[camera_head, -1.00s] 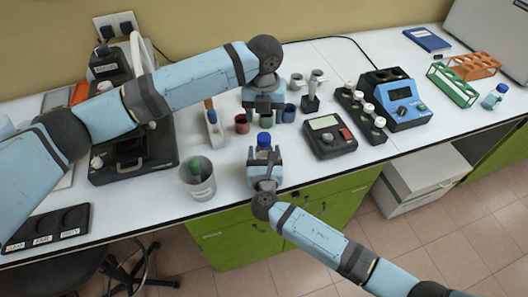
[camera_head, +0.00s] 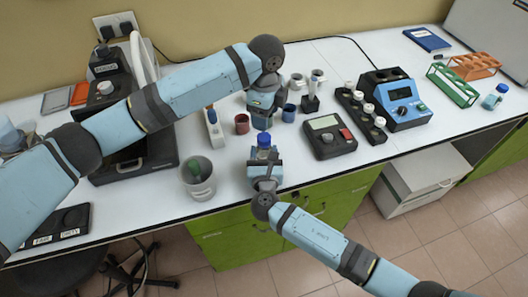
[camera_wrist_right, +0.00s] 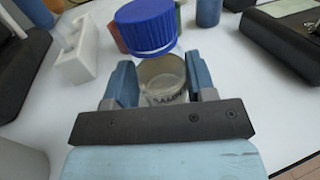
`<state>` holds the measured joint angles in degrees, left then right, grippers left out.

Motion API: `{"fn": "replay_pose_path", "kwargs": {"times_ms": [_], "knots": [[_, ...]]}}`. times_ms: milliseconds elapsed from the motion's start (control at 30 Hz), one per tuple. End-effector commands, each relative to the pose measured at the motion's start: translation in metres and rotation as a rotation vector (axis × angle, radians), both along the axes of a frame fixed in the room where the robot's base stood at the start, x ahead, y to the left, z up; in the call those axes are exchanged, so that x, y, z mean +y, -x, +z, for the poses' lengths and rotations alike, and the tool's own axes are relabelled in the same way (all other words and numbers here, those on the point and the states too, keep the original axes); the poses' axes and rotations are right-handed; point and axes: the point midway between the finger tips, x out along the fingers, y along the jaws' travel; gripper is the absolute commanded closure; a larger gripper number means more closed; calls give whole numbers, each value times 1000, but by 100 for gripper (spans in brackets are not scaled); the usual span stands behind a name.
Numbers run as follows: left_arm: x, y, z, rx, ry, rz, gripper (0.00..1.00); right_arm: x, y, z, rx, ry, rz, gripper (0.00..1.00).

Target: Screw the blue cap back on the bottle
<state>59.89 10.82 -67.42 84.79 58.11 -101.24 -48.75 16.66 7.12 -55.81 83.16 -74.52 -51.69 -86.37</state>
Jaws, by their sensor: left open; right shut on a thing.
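The blue cap (camera_head: 263,139) sits at the top of a clear bottle (camera_wrist_right: 164,84) at the front edge of the bench. In the right wrist view the cap (camera_wrist_right: 147,25) is over the bottle mouth; I cannot tell how firmly it sits. My right gripper (camera_head: 264,162) is shut around the bottle body, one blue finger on each side in the right wrist view. My left gripper (camera_head: 262,122) is open and empty, pointing down just behind and above the cap.
A beaker with a green-topped item (camera_head: 198,180) stands left of the bottle. A white holder (camera_head: 214,130), red cup (camera_head: 242,124) and blue cup (camera_head: 289,113) stand behind. A black meter (camera_head: 330,137) is at right. Clear bench lies between the beaker and bottle.

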Motion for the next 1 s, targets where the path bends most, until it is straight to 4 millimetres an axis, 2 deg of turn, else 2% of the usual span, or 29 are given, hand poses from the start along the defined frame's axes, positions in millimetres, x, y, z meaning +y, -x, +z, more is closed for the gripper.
{"fn": "replay_pose_path", "kwargs": {"times_ms": [600, 800, 1000], "knots": [[1, 0, -1, 7, 7, 1436, 40, 0, 0, 0, 0, 0, 0, 100], [3, 0, -2, 8, 6, 1760, 40, 0, 0, 0, 0, 0, 0, 100], [3, 0, -2, 8, 5, 1893, 40, 0, 0, 0, 0, 0, 0, 100]]}}
